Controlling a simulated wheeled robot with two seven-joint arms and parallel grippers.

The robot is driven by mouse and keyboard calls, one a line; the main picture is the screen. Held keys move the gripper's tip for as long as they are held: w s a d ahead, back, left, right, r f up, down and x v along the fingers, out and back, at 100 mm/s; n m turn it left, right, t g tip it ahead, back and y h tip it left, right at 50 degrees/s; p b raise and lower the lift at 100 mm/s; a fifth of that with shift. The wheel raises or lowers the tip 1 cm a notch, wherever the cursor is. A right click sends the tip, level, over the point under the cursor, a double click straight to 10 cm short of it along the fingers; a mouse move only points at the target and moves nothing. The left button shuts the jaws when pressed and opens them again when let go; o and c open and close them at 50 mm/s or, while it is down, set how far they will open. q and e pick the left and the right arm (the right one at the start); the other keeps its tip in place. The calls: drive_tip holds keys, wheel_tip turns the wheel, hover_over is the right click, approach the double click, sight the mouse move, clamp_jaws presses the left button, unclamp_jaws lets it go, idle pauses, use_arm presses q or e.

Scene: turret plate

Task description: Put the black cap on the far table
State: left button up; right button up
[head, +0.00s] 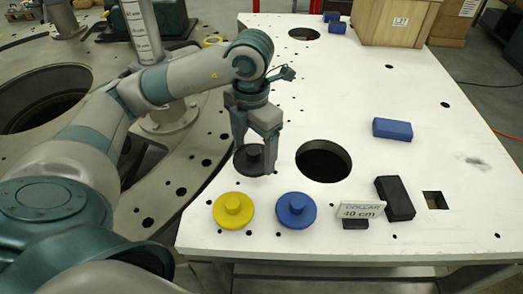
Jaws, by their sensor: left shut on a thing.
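The black cap (248,160) is a dark disc with a small knob on top. My left gripper (255,150) is shut on the black cap, above the near-left part of the white table (365,235). Whether the cap touches the table top is hard to tell. The fingers hide part of the cap. My right gripper is not in view. Which table counts as the far table cannot be told from this view.
A yellow cap (233,211) and a blue cap (296,211) lie near the front edge. A large round hole (323,162) is right of the gripper. A "COLLAR 40 cm" sign (360,210), black block (395,198), blue block (392,129) and wooden crate (393,22) stand on the table.

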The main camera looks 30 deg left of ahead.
use_arm(q)
drive_tip(key=w+a+f+p, duration=0.2)
drive_tip(key=w+f, duration=0.1)
drive_tip(key=w, duration=0.3)
drive_tip(key=shift+w+f, duration=0.15)
drive_tip(key=shift+f, duration=0.25)
drive_tip(key=shift+f+p, duration=0.25)
drive_tip(key=shift+p, duration=0.1)
wheel_tip(320, 180, down, 3)
drive_tip(key=shift+r+p, duration=0.1)
drive_tip(key=shift+p, duration=0.75)
drive_tip(key=shift+f, duration=0.3)
drive_tip(key=shift+f, duration=0.15)
